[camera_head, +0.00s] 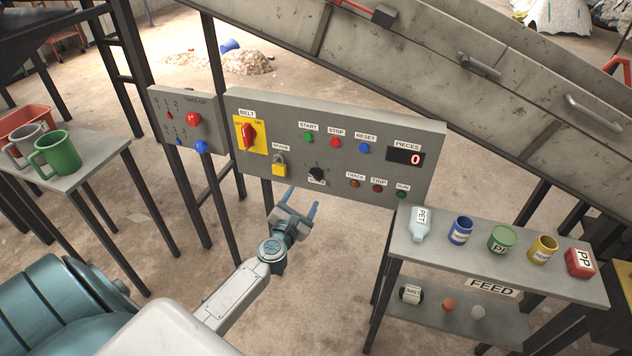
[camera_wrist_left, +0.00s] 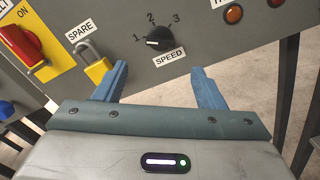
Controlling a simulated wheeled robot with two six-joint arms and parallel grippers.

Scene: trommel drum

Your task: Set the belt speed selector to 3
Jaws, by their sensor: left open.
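The belt speed selector (camera_head: 316,174) is a small black round knob on the grey control panel (camera_head: 262,188), partly above my left gripper in the head view. In the left wrist view the knob (camera_wrist_left: 160,39) sits above the SPEED label (camera_wrist_left: 169,58), with the numbers 1, 2 and 3 around it. Its white mark lies on the left side, toward the 1. My left gripper (camera_head: 304,196) has its two blue fingers apart and empty. In the left wrist view the gripper (camera_wrist_left: 159,68) is just below the knob, not around it. My right gripper is not in view.
A yellow SPARE padlock (camera_head: 280,168) and the red BELT switch (camera_head: 248,135) are left of the knob. Lamps (camera_head: 377,187) lie to its right. The FEED table (camera_head: 408,245) with containers stands at the right. Open floor lies below the panel.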

